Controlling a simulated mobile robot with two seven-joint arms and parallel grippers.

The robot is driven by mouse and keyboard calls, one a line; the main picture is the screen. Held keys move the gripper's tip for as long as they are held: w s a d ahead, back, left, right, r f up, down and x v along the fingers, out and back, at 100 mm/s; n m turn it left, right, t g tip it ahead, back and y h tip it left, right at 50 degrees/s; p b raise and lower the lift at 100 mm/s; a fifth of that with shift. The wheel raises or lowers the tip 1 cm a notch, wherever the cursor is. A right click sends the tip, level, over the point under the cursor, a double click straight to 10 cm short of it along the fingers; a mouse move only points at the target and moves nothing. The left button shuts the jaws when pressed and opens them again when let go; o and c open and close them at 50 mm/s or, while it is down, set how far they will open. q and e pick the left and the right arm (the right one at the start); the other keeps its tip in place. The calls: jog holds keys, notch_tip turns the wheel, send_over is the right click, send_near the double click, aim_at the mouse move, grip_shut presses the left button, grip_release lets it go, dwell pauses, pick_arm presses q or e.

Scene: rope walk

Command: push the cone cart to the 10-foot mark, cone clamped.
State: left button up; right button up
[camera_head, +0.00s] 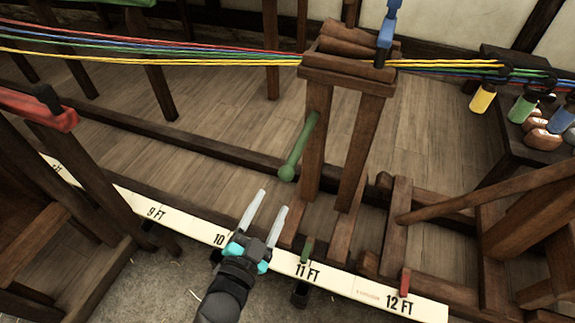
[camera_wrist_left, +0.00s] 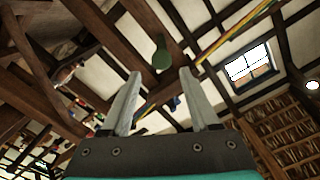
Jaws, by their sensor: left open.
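The cone cart (camera_head: 318,135) is a wooden frame with two posts on the rails. Its grooved wooden cone (camera_head: 352,45) sits on top with coloured strands running past it. A blue clamp lever (camera_head: 387,28) stands nearly upright there; I cannot tell whether it grips. A green handle (camera_head: 297,152) slants down-left from the cart's post; its rounded end also shows in the left wrist view (camera_wrist_left: 161,54). My left gripper (camera_head: 273,200) is open and empty, below and left of the handle end, apart from it. The cart's small green pointer (camera_head: 307,250) is near 11 FT. My right gripper is out of view.
A white scale strip (camera_head: 330,277) runs along the front rail; the "10" is partly hidden by my left gripper. A red pointer (camera_head: 405,282) stands by 12 FT. A red-topped wooden stand (camera_head: 62,115) is at left. Bobbins (camera_head: 482,97) and a sloping brace (camera_head: 480,195) are at right.

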aim_at(294, 157)
pick_arm(q)
jog(key=b+x, duration=0.1)
jog(key=x, duration=0.3)
jog(key=b+x, duration=0.1)
jog(key=x, duration=0.4)
jog(key=b+x, duration=0.1)
jog(key=x, duration=0.3)
jog(key=shift+w+r+b, duration=0.25)
jog(key=shift+w+b, duration=0.05)
jog(key=shift+b, duration=0.05)
jog(key=shift+x, duration=0.9)
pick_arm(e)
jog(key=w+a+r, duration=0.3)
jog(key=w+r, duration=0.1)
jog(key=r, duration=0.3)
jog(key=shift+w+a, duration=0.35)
pick_arm(q)
jog(key=shift+d, duration=0.1)
jog(key=shift+s, duration=0.1)
grip_shut()
